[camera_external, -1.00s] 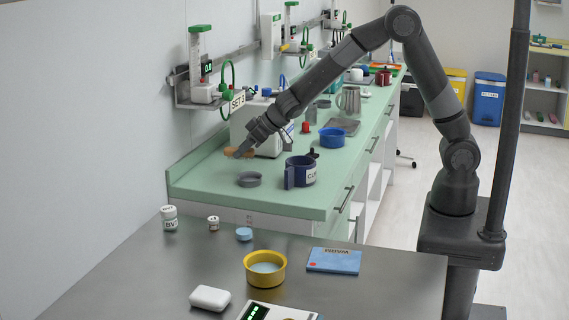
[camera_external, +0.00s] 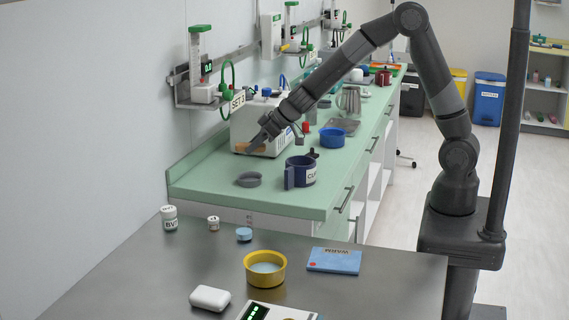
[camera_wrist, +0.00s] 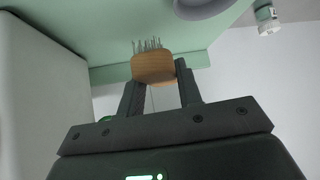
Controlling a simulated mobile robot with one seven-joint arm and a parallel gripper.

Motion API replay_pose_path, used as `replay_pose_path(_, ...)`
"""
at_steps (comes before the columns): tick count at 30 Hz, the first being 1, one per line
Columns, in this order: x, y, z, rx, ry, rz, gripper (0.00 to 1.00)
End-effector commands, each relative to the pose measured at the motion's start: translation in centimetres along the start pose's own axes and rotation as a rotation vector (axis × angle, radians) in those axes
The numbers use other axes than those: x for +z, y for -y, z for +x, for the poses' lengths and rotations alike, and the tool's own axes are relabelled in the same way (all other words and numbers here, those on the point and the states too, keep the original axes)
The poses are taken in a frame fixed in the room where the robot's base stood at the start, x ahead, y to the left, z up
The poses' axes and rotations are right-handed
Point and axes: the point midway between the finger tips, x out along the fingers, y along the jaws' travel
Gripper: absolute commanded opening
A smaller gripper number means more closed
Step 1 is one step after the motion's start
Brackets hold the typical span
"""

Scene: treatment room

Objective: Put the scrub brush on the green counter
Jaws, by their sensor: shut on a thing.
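The scrub brush (camera_wrist: 153,68) has a tan wooden body and thin grey bristles. In the wrist view it sits between the two dark fingers of my gripper (camera_wrist: 158,86), which are shut on it. In the external view my gripper (camera_external: 257,145) is over the near part of the green counter (camera_external: 213,171), just in front of the white machine; the brush is a small brown patch there, partly hidden. The counter also fills the upper wrist view (camera_wrist: 105,32). I cannot tell whether the brush touches it.
The white machine (camera_external: 244,133) stands close behind my gripper. Bare counter lies left of the grey bowl. A steel table (camera_external: 130,272) is in front.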

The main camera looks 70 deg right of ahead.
Motion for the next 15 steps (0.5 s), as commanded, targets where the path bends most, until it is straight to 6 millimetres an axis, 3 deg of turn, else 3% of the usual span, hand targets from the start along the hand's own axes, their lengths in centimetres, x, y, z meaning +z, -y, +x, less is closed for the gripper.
replay_pose_path(8,0.8,-0.8,-1.4,-0.022,0.001,-0.022,0.06)
replay_pose_path(12,2.6,-2.2,-3.7,-0.060,0.001,-0.057,0.06)
replay_pose_path(15,3.7,-3.1,-3.2,-0.056,0.003,-0.049,0.06)
